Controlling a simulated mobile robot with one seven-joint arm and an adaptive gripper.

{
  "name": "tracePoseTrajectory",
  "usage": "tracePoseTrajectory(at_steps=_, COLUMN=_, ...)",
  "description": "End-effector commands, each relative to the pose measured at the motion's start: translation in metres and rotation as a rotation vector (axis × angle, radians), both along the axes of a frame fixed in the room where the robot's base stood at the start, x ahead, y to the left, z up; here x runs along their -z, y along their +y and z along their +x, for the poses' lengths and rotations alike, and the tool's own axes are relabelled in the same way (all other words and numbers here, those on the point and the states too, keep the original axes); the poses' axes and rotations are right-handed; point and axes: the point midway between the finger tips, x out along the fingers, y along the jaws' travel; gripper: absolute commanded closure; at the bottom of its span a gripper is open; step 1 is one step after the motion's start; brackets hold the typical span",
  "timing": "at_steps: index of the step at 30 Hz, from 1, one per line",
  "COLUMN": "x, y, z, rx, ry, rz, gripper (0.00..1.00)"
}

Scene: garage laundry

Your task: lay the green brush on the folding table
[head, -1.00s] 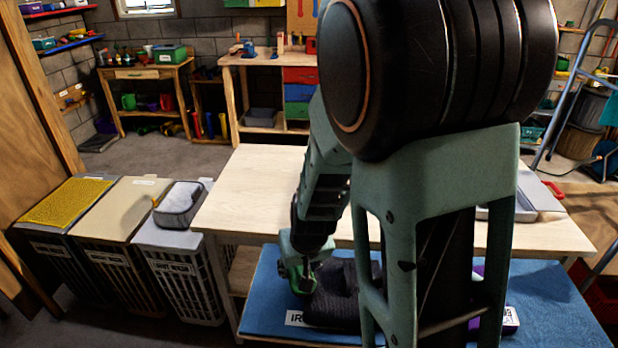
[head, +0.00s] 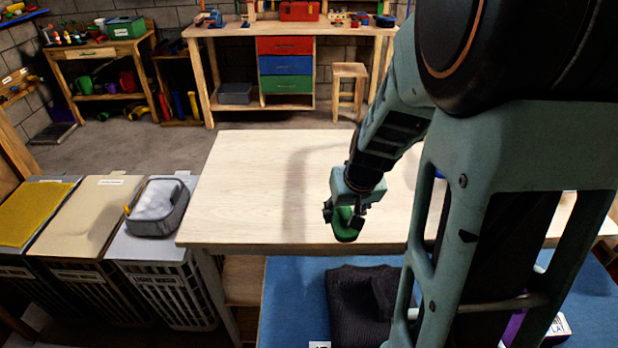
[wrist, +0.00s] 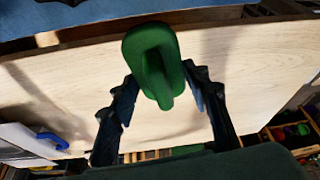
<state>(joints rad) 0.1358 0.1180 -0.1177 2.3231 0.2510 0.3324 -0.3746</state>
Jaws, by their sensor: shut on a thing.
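The green brush (head: 346,231) is held in my gripper (head: 346,212), over the front part of the pale wooden folding table (head: 250,190). In the wrist view the brush (wrist: 152,55) sits between the two dark fingers of my gripper (wrist: 160,88), which are shut on its raised handle. The brush's broad oval side faces the table wood (wrist: 255,65). It looks raised above the surface, but the exact gap is hard to tell. My arm hides the table's right part in the head view.
A blue padded board (head: 300,285) with dark folded cloth (head: 360,305) lies in front of the table. The table's left and middle are clear. A blue-handled thing (wrist: 52,140) shows in the wrist view.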

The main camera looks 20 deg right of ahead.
Motion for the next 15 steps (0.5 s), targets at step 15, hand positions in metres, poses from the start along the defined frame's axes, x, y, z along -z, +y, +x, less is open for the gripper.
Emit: tracePoseTrajectory(at_steps=15, x=-0.030, y=-0.115, z=-0.042, rx=0.117, ry=-0.010, rz=-0.003, gripper=0.76)
